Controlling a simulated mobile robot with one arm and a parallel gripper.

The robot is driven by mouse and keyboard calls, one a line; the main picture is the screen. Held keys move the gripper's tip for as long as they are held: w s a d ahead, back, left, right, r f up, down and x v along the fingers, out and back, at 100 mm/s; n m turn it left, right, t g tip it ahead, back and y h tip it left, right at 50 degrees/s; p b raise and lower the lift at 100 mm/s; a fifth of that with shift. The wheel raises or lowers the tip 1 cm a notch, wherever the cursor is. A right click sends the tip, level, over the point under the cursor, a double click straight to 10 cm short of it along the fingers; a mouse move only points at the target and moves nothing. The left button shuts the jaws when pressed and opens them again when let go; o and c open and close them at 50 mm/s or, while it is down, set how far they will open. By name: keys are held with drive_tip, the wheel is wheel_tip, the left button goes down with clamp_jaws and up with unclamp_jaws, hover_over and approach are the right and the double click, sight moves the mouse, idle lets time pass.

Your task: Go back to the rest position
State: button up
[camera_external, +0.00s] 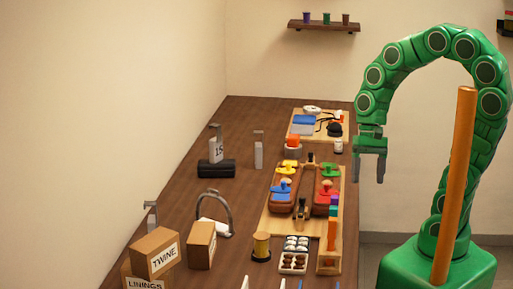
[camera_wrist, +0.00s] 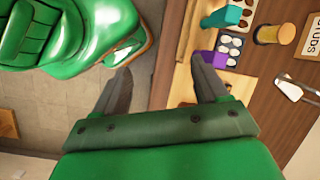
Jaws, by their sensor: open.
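My gripper (camera_external: 369,165) is open and empty. It hangs fingers-down in the air beside the right edge of the long brown table (camera_external: 165,215), at the end of my curved green arm. In the wrist view the two dark fingers of my gripper (camera_wrist: 160,85) are spread apart, with nothing between them. Below them the wrist view shows the grey floor (camera_wrist: 75,110) and the table's edge. My green base shows at the top left of the wrist view.
A wooden board (camera_external: 268,219) holds two brown pieces with coloured clamps. Boxes marked TWINE (camera_external: 155,254) and LININGS stand at the near left. A yellow spool (camera_external: 261,246) and a tray of round items (camera_external: 293,263) sit near the front. The air around my gripper is clear.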

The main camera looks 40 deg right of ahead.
drive_tip(key=s+d+n+t+h, duration=0.1)
drive_tip(key=s+d+n+h, duration=0.1)
drive_tip(key=d, duration=1.2)
drive_tip(key=shift+s+d+r+n+h, duration=0.35)
drive_tip(key=shift+s+n, duration=0.4)
drive_tip(key=shift+n, duration=0.35)
